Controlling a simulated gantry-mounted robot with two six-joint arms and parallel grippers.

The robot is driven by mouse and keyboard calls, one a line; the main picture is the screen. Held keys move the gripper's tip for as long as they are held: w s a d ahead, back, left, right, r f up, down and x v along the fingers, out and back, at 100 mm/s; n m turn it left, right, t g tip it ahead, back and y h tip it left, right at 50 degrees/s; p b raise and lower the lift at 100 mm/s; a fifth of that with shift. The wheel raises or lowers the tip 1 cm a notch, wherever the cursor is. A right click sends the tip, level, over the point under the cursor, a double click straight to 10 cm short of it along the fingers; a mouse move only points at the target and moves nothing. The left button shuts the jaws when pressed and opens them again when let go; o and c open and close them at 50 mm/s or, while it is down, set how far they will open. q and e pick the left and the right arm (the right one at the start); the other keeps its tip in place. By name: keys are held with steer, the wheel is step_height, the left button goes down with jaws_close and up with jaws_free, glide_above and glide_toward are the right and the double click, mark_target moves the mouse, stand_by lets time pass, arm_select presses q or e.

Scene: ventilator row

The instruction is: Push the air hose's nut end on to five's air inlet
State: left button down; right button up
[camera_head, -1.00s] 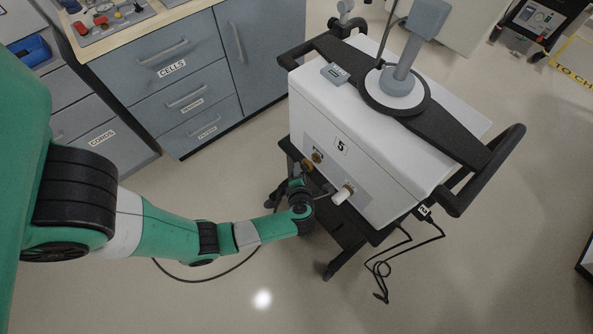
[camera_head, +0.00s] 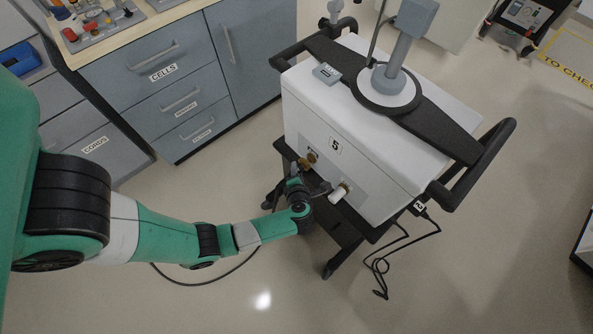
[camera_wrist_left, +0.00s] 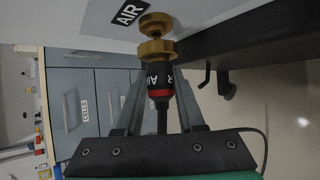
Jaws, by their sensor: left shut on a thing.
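Five is the white ventilator (camera_head: 375,130) on a dark cart, marked 5. Its brass air inlet (camera_head: 312,157) is on the near face and also shows in the left wrist view (camera_wrist_left: 157,22), beside the AIR label. My left gripper (camera_head: 300,176) is in front of it. In the wrist view my left gripper (camera_wrist_left: 160,80) is shut on the air hose's black, red-banded end (camera_wrist_left: 158,92), marked AIR. The hose's brass nut (camera_wrist_left: 154,48) faces the inlet, slightly offset and very close. I cannot tell whether they touch or are engaged. My right gripper is out of view.
A white-capped port (camera_head: 339,194) sits right of the air inlet on the same face. A black cord (camera_head: 378,262) hangs at the cart's right. Grey drawers (camera_head: 170,80) stand at the left. The floor in front is clear.

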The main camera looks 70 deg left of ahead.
arm_select(q)
steer(key=shift+w+a, duration=0.35)
steer(key=shift+w, duration=0.55)
stand_by(0.7)
steer(key=shift+c, duration=2.2)
jaws_free()
steer(key=p+v, duration=0.2)
steer(key=v, duration=0.9)
steer(key=shift+d+r, duration=0.2)
steer(key=shift+r, duration=0.05)
